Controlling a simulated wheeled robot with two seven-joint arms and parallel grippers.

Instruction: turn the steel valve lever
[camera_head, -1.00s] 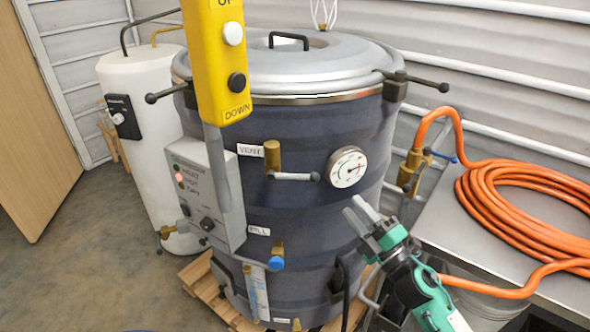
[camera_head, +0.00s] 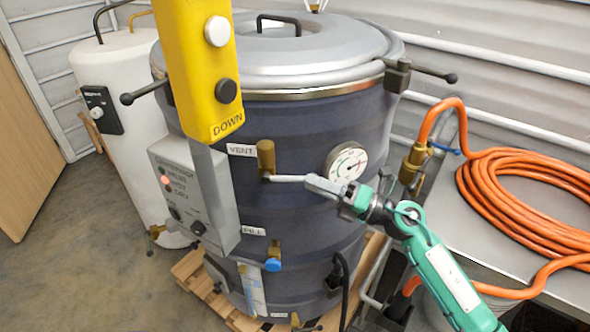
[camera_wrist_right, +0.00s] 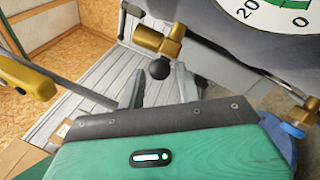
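The steel valve lever (camera_head: 289,178) sticks out sideways to the right from the brass vent valve (camera_head: 266,157) on the front of the dark drum, under the VENT label (camera_head: 241,150). My right gripper (camera_head: 314,181) is at the lever's free end and hides its dark ball knob in the head view. In the right wrist view, the ball knob (camera_wrist_right: 158,68) shows between the tips of the two fingers, which stand apart and open (camera_wrist_right: 160,80). A brass valve body (camera_wrist_right: 158,40) lies just beyond. Contact with the lever cannot be told. My left gripper is not in view.
A pressure gauge (camera_head: 347,162) sits just right of the lever, close above my right gripper. A yellow pendant (camera_head: 200,70) hangs at the left over a grey control box (camera_head: 185,190). A blue-handled valve (camera_head: 273,257) is below. An orange hose (camera_head: 520,200) lies coiled at right.

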